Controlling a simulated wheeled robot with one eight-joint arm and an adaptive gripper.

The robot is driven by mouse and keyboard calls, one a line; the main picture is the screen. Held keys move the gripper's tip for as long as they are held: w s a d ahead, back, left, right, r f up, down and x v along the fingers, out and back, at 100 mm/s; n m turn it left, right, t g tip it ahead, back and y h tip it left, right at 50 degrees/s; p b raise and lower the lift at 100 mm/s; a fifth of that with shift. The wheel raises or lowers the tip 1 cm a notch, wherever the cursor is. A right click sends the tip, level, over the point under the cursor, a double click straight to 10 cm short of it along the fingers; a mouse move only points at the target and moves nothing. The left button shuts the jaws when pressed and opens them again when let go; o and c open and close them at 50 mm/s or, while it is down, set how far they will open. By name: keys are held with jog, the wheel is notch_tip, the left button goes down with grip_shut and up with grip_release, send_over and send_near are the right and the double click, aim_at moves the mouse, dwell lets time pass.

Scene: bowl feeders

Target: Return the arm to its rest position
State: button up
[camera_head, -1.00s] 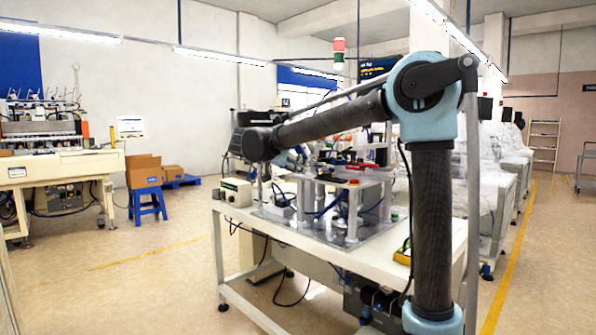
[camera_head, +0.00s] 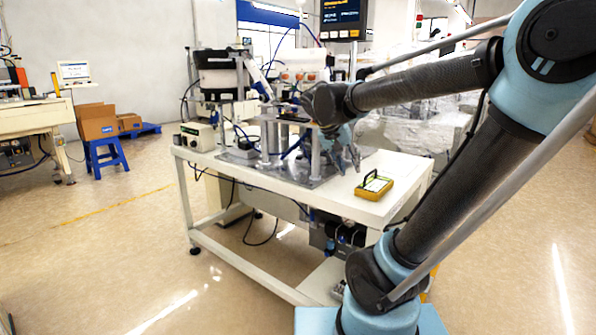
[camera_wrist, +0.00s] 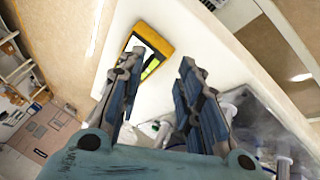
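My gripper (camera_head: 346,164) hangs at the end of my arm over the front part of the white workbench (camera_head: 352,207) in the head view. In the wrist view my gripper (camera_wrist: 158,66) shows two blue-grey fingers spread apart, with nothing between them. The arm reaches from the lower right up to a blue elbow and back left to the wrist. A yellow handheld device (camera_head: 374,187) lies on the bench, right of the gripper and apart from it. It also shows in the wrist view (camera_wrist: 149,50), beyond the left fingertip.
A metal fixture (camera_head: 265,150) and a bowl feeder (camera_head: 219,78) stand on the bench, close to the gripper. A control box (camera_head: 198,136) sits at its left end. A blue stool with cartons (camera_head: 98,125) stands at the left. The floor at front left is clear.

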jog(key=s+d+f+n+y, duration=0.1)
jog(key=s+f+y, duration=0.1)
jog(key=s+f, duration=0.7)
jog(key=s+d+f+n+g+y, duration=0.1)
jog(key=s+d+f+n+y, duration=0.1)
jog(key=s+f, duration=0.6)
jog(key=shift+s+f+y, duration=0.4)
jog(key=shift+s+y, duration=0.15)
jog(key=shift+y, duration=0.05)
jog(key=shift+w+f, duration=0.2)
jog(key=shift+w, duration=0.2)
